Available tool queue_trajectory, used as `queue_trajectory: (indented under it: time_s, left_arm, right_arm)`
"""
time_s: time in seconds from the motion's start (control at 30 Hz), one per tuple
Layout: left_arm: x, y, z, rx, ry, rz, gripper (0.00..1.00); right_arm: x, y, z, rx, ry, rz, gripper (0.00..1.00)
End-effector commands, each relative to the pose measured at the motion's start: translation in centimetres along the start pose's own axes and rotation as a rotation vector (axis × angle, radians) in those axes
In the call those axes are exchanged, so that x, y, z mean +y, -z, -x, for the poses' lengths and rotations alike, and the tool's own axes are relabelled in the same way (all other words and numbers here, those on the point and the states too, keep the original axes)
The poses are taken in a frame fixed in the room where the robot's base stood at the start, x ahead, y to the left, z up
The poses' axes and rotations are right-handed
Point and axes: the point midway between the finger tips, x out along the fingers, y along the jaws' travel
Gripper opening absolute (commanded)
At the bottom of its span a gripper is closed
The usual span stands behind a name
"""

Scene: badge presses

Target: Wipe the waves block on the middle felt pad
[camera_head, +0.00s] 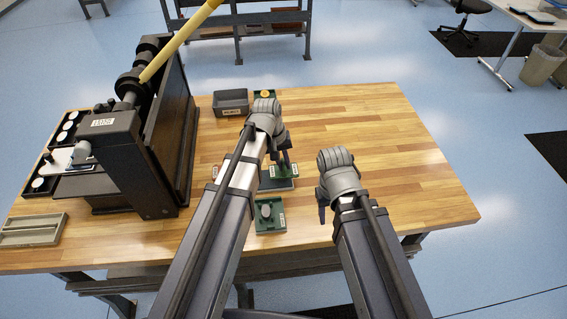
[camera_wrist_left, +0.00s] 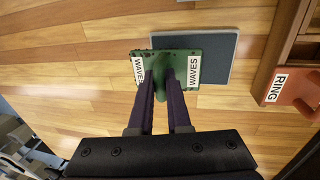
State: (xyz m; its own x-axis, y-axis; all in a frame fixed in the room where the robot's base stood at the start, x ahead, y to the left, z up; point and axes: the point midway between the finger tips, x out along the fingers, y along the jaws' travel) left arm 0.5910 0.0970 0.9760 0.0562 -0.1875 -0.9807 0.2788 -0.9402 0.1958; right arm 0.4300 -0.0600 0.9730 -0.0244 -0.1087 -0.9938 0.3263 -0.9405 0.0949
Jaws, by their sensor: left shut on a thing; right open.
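The waves block (camera_wrist_left: 194,70) is green with white WAVES labels, in the left wrist view. My left gripper (camera_wrist_left: 164,82) is shut on its upright grip in the middle. A flat dark grey felt pad (camera_wrist_left: 217,62) lies under and beside the block, which overlaps part of it; I cannot tell whether they touch. In the head view, the block (camera_head: 291,171) is below my left gripper (camera_head: 284,160), over the pad (camera_head: 276,185). Only this one pad shows clearly. My right gripper (camera_head: 322,208) is open and empty, right of the pad.
A black press (camera_head: 128,155) with a yellow lever (camera_head: 182,40) stands at the left. The table's right side is clear.

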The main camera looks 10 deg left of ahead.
Motion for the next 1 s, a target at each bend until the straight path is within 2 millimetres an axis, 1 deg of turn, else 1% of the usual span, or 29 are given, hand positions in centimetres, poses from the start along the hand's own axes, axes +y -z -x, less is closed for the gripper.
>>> queue_trajectory:
  time_s: [1.0]
  left_arm:
    - [-5.7,0.0,1.1,0.000,0.001,0.002,0.00]
  right_arm:
    - [0.0,0.0,0.0,0.000,0.000,0.000,0.50]
